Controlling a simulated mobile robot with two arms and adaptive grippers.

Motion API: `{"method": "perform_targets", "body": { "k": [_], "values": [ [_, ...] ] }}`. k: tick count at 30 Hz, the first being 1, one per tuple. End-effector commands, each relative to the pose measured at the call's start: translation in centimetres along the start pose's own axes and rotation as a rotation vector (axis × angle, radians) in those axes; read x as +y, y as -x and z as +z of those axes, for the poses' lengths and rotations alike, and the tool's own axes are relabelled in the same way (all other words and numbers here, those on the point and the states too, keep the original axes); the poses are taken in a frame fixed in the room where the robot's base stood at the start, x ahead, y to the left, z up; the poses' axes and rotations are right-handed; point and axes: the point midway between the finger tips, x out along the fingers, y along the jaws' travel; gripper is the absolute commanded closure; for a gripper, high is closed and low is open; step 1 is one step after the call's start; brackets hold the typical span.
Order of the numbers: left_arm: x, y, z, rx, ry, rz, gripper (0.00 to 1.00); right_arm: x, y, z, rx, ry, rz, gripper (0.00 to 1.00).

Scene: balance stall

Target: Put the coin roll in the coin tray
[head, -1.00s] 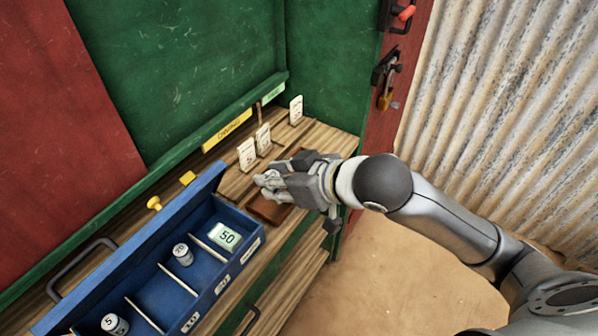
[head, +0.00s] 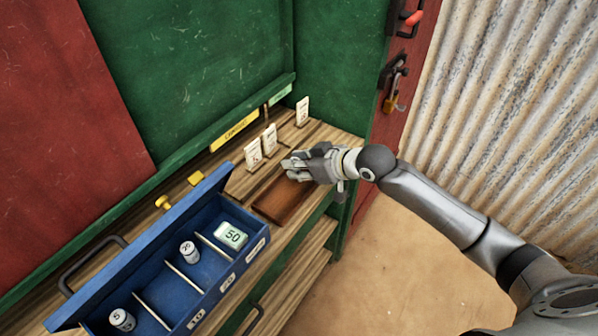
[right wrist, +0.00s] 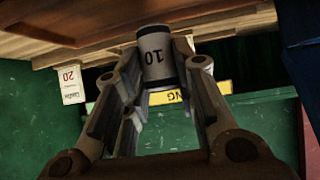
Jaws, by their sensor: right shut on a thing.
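My right gripper (head: 290,165) is shut on a coin roll (right wrist: 156,58) marked 10, which shows upside down between the fingers in the right wrist view. In the head view it hovers by the far end of a brown wooden tray, and the fingers mostly hide the roll. The blue coin tray (head: 248,262) stands open to the left, apart from the gripper. Its compartments hold a roll marked 5 (head: 122,319), a roll marked 20 (head: 189,251) and a pale block marked 50 (head: 231,236). The compartment labelled 10 (head: 168,296) is empty. My left gripper is out of view.
The brown wooden tray (head: 283,198) lies on the counter beside the blue tray. Several white price cards (head: 269,139) stand behind it. The blue tray's raised lid and a dark handle (head: 92,262) are at left. A green wall closes the back.

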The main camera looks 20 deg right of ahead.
Motion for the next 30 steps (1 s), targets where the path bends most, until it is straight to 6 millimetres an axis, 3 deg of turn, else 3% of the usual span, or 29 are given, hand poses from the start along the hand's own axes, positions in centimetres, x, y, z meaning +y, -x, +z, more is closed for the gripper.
{"method": "perform_targets", "body": {
  "k": [7, 18, 19, 21, 24, 30],
  "values": [
    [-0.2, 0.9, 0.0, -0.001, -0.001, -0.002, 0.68, 0.2, -1.7, 2.4, 0.001, -0.002, 0.001, 1.0],
    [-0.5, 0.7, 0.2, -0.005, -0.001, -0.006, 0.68, 0.1, -2.0, 2.8, 0.001, 0.0, 0.001, 1.0],
    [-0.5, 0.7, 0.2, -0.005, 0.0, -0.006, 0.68, 0.1, -2.0, 2.9, -0.001, 0.0, 0.001, 0.73],
    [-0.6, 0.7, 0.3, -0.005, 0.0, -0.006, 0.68, 0.1, -2.0, 2.9, -0.001, 0.0, 0.0, 0.64],
    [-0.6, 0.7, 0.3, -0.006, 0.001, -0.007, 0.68, 0.1, -2.0, 2.9, -0.001, 0.0, 0.0, 0.52],
    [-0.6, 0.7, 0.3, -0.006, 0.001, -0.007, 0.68, 0.1, -2.0, 2.9, -0.001, 0.0, 0.0, 0.52]
  ]
}}
